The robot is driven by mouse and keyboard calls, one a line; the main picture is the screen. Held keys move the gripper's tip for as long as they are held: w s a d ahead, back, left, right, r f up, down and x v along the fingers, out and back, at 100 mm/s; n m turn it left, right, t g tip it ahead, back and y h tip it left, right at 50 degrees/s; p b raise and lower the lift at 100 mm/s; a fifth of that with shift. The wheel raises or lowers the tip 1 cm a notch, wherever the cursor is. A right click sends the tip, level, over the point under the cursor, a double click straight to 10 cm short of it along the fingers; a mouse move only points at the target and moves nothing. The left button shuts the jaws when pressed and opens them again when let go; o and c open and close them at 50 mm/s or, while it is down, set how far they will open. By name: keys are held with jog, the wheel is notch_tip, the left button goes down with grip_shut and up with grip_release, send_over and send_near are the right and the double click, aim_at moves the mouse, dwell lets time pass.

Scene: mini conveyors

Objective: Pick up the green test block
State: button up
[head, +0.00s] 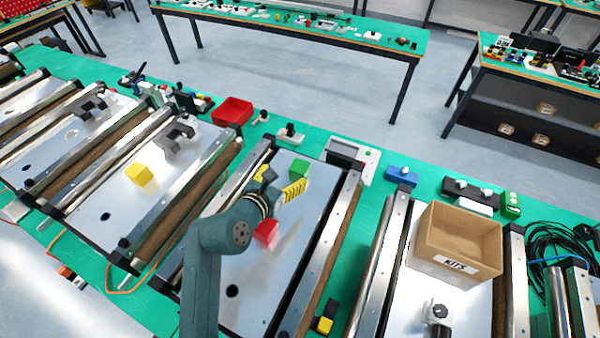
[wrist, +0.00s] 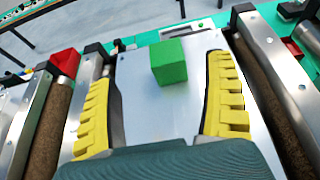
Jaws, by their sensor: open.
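The green test block (head: 299,168) stands on the white plate of the middle conveyor, near its far end. In the wrist view the green block (wrist: 168,62) is ahead of my gripper, between the lines of the two fingers and left of centre. My gripper (head: 278,182) has yellow ribbed fingers and is above the same plate. In the wrist view my gripper (wrist: 160,105) is open with nothing between its fingers. The block appears apart from both fingers.
A red block (head: 266,233) lies on the same plate, nearer. A yellow block (head: 139,174) is on the conveyor to the left. A red bin (head: 232,111) stands behind. A cardboard KITS box (head: 459,238) is on the right conveyor. Metal rails (head: 340,230) flank the plate.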

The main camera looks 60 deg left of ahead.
aim_at(300, 165)
jog(key=x, duration=0.4)
jog(key=shift+w+a+f, duration=0.15)
jog(key=shift+w, duration=0.15)
jog(key=x, duration=0.1)
jog(key=b+x, duration=0.1)
jog(key=x, duration=0.3)
jog(key=shift+w+f, duration=0.15)
jog(key=shift+f, duration=0.3)
jog(key=shift+d, duration=0.2)
jog(key=c, duration=1.3)
jog(key=shift+c, duration=0.3)
